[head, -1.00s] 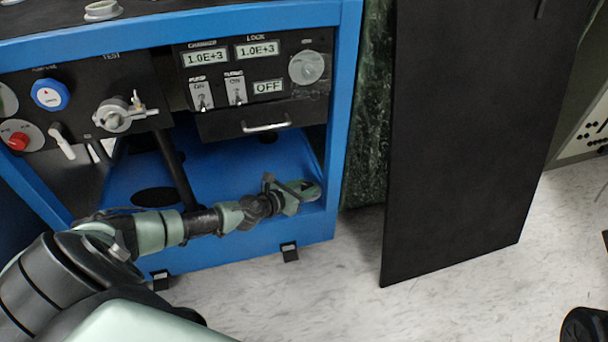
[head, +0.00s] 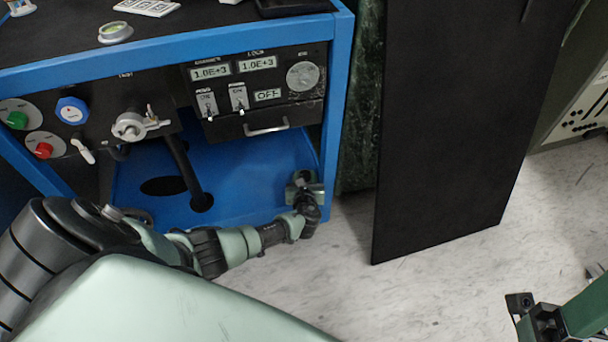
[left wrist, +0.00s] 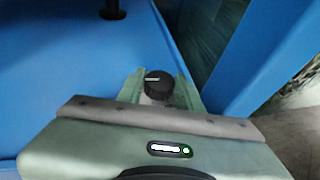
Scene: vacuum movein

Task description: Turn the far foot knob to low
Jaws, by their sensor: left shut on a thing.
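A small black foot knob (left wrist: 158,86) with a white line on top shows in the left wrist view, at the blue frame's lower corner. The line lies nearly sideways in that picture. My left gripper (head: 305,187) is down at the front right corner of the cart's blue lower shelf. In the left wrist view its pale green fingers stand on either side of the knob and are shut on it. In the head view the gripper hides the knob. My right gripper (head: 527,308) is partly in view at the lower right, away from the cart; its jaw opening is unclear.
The blue cart frame (head: 341,90) has a right post close beside my left gripper. A control panel (head: 254,85) with switches and displays is above. A hose (head: 182,170) drops to the shelf. A black board (head: 450,130) stands to the right, with clear floor (head: 400,295) in front.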

